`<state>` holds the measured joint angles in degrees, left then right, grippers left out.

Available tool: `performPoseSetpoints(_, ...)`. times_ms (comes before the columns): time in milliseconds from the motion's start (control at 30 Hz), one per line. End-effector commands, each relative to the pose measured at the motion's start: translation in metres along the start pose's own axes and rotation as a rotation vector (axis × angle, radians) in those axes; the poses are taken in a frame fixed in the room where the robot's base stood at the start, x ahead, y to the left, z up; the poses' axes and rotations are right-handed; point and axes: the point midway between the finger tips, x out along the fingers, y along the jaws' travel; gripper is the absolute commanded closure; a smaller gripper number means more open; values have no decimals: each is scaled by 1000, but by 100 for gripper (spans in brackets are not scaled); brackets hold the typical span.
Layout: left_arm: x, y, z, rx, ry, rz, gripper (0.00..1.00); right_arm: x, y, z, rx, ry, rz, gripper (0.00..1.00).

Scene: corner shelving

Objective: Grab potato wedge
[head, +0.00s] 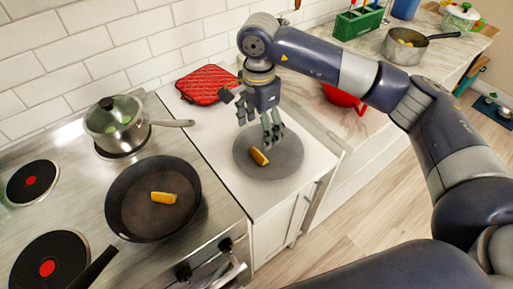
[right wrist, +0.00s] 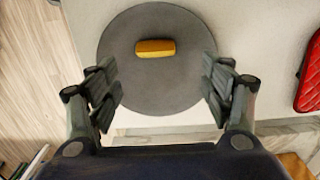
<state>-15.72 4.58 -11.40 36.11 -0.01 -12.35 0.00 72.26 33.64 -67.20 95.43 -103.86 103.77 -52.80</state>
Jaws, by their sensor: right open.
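An orange-yellow potato wedge (head: 259,156) lies on a round grey mat (head: 285,163) on the white counter. In the right wrist view the wedge (right wrist: 155,48) lies on the upper half of the mat (right wrist: 150,90). A second wedge (head: 163,198) lies in the black frying pan (head: 128,212) on the stove. My right gripper (head: 261,138) is above the mat, close to the wedge there. In the right wrist view it (right wrist: 162,92) is open and empty, with its fingers apart and the wedge ahead, between their lines. My left gripper is not in view.
A lidded steel saucepan (head: 115,122) stands on a back burner. A red quilted pad (head: 206,83) lies behind the mat. A red bowl (head: 343,98), a steel pan (head: 402,46) and a green rack (head: 358,23) are on the right counter.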

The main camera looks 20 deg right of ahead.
Motion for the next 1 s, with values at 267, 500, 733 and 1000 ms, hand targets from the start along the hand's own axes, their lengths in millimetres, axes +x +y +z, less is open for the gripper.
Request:
performPoseSetpoints(267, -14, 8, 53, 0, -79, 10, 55, 30, 0, 1, 1, -1, 0, 27)
performPoseSetpoints(500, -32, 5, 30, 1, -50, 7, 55, 54, 6, 3, 0, -2, 5, 27)
performPoseSetpoints(733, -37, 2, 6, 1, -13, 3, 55, 80, 5, 4, 1, -2, 0, 27)
performPoseSetpoints(1000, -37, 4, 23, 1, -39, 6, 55, 83, 5, 3, 0, -1, -1, 36)
